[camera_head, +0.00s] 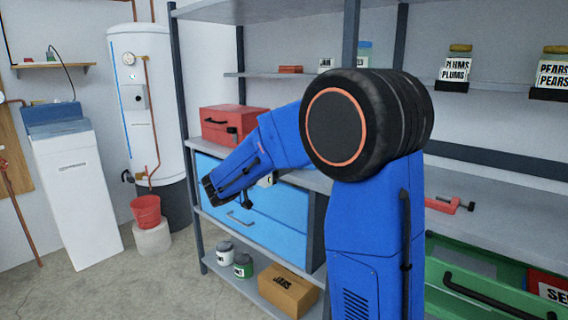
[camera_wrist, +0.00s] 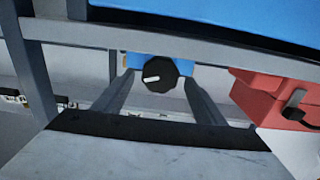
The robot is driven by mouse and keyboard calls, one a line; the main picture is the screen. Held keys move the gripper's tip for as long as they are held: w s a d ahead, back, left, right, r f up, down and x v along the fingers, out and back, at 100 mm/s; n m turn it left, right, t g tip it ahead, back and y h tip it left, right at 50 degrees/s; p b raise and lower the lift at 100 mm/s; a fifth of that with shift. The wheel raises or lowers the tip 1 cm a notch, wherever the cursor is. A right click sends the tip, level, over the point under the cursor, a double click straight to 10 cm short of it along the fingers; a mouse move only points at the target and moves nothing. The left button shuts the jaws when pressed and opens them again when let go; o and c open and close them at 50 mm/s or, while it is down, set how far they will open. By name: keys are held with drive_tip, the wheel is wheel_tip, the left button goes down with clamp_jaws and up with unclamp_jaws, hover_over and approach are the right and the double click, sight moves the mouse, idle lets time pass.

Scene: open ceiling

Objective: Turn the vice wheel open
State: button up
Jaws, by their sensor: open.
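In the wrist view a round black knob (camera_wrist: 158,74) with a white mark sits on a small blue body. I cannot tell for sure whether it is the vice wheel. My gripper (camera_wrist: 157,82) shows as two dark grey fingers, one on each side of the knob and apart from it in the picture. It is open, with nothing held. How far the knob is from the fingertips is unclear. In the head view my blue arm reaches left, its dark end (camera_head: 210,190) in front of a blue drawer unit (camera_head: 280,212). No vice is clearly recognisable there.
A red toolbox (camera_head: 232,122) stands on the shelf above the blue drawers. A red box (camera_wrist: 275,95) is at the right of the wrist view. Jars and a cardboard box (camera_head: 288,290) fill the lower shelf. A small red tool (camera_head: 444,205) lies at right.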

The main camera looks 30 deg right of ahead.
drive_tip(key=shift+w+d, duration=0.2)
drive_tip(key=shift+d, duration=0.35)
drive_tip(key=c, duration=1)
drive_tip(key=shift+n, duration=0.3)
drive_tip(key=n, duration=0.3)
drive_tip(key=shift+w, duration=0.1)
drive_tip(key=shift+a+f+n, duration=0.1)
drive_tip(key=shift+n, duration=1.9)
drive_tip(key=shift+w, duration=0.1)
